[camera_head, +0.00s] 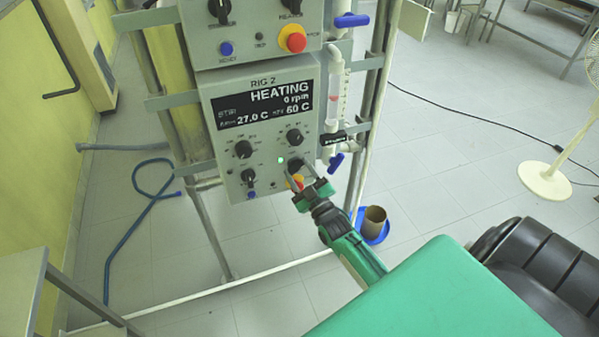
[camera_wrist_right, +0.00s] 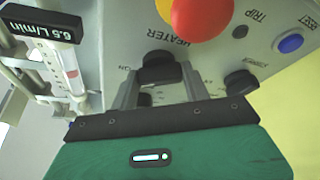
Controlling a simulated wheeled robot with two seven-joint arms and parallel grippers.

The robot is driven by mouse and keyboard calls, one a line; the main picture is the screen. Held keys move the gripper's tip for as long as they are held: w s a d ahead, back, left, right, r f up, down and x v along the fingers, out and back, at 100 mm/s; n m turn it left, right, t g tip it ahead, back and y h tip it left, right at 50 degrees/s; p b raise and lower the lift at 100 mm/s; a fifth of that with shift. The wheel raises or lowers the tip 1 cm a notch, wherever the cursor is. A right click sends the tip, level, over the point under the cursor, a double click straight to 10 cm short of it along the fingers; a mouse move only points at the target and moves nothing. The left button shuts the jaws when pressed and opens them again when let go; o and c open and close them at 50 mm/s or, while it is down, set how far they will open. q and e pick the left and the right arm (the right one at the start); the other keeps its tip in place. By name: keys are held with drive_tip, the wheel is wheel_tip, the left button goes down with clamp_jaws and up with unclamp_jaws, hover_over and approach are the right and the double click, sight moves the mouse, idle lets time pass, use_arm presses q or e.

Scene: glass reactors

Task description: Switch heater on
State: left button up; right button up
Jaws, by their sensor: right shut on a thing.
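The RIG 2 control box (camera_head: 222,92) hangs on the frame. Its display (camera_head: 265,103) reads HEATING, 0 rpm, 27.0 C and 60 C. The black heater knob (camera_head: 295,164) is at the box's lower right, beside a lit green lamp (camera_head: 281,160). My right gripper (camera_head: 296,172) reaches up to this knob and is shut on it. In the right wrist view the knob (camera_wrist_right: 158,67), beside the label HEATER, sits between the tips of the right gripper (camera_wrist_right: 158,82). My left gripper is not in view.
A red emergency button with a yellow collar (camera_wrist_right: 200,14) is close to the heater knob. Another black knob (camera_wrist_right: 240,84) is to its right in the wrist view. A flow meter (camera_wrist_right: 70,70) is beside the box. A second control box (camera_head: 250,30) hangs above.

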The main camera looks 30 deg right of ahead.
drive_tip(key=shift+f, duration=0.1)
drive_tip(key=o, duration=1)
drive_tip(key=shift+c, duration=0.2)
use_arm(q)
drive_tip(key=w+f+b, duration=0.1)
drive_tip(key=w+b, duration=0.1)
drive_tip(key=b, duration=0.1)
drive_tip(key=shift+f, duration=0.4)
use_arm(e)
drive_tip(key=v, duration=1.3)
drive_tip(key=shift+s, duration=0.4)
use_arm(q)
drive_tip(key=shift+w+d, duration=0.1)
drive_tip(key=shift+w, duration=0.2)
